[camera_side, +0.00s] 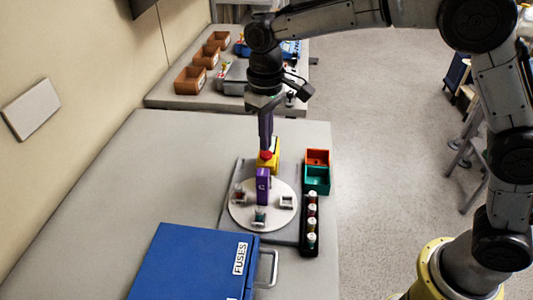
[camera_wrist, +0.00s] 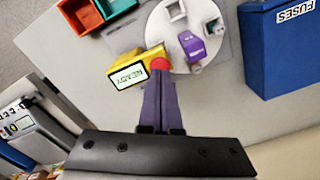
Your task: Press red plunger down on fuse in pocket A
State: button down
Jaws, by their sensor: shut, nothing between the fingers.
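The red plunger (camera_side: 266,155) sits on the yellow station (camera_side: 275,150), at the back edge of the white round turntable (camera_side: 275,218). In the wrist view the plunger (camera_wrist: 160,63) shows just past my fingertips, and the station's screen (camera_wrist: 130,74) reads READY. My gripper (camera_side: 266,147) is shut and empty, pointing down right over the plunger; I cannot tell whether it touches. A purple block marked C (camera_side: 262,186) stands on the turntable in front of the plunger. The fuse under the plunger is hidden, and I can read no pocket letter A.
White pockets (camera_side: 287,202) stand around the turntable. A black rack (camera_side: 310,228) of several capped fuses is to the right, below a teal bin (camera_side: 317,180) and an orange-red bin (camera_side: 317,157). A blue FUSES box (camera_side: 190,262) stands at the front. The table's left is clear.

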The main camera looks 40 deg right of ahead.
aim_at(266, 153)
jog(key=shift+f, duration=1.15)
dwell(0.4)
jog(key=shift+r, duration=3.55)
